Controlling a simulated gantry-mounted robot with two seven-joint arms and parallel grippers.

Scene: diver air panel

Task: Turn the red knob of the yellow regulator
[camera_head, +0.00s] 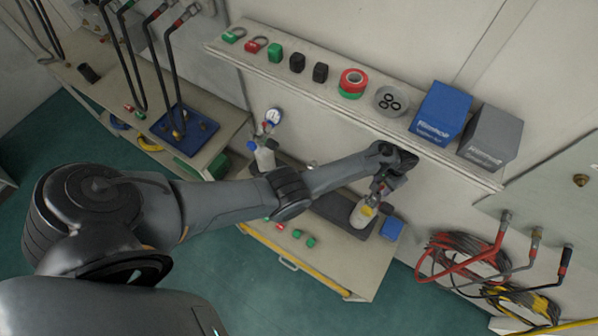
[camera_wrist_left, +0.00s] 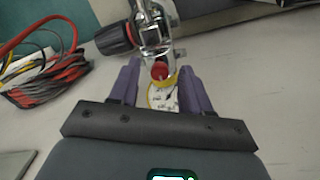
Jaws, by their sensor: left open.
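The yellow regulator (camera_wrist_left: 172,82) shows in the left wrist view as a chrome body with a yellow-rimmed white face. Its small red knob (camera_wrist_left: 160,71) sits at the centre, between my fingers. My left gripper (camera_wrist_left: 160,88) is open, with one purple finger on each side of the knob; I cannot tell whether they touch it. In the head view my left gripper (camera_head: 378,192) points down above a pale cylinder (camera_head: 361,216) with yellow near its top. The wrist and fingers hide most of the regulator there. My right gripper is in neither view.
A shelf (camera_head: 320,88) above holds tape rolls, a blue box (camera_head: 440,112) and a grey box (camera_head: 490,135). Coiled hoses (camera_head: 470,262) hang right. A black-and-red knob (camera_wrist_left: 115,38) sits beside the chrome body.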

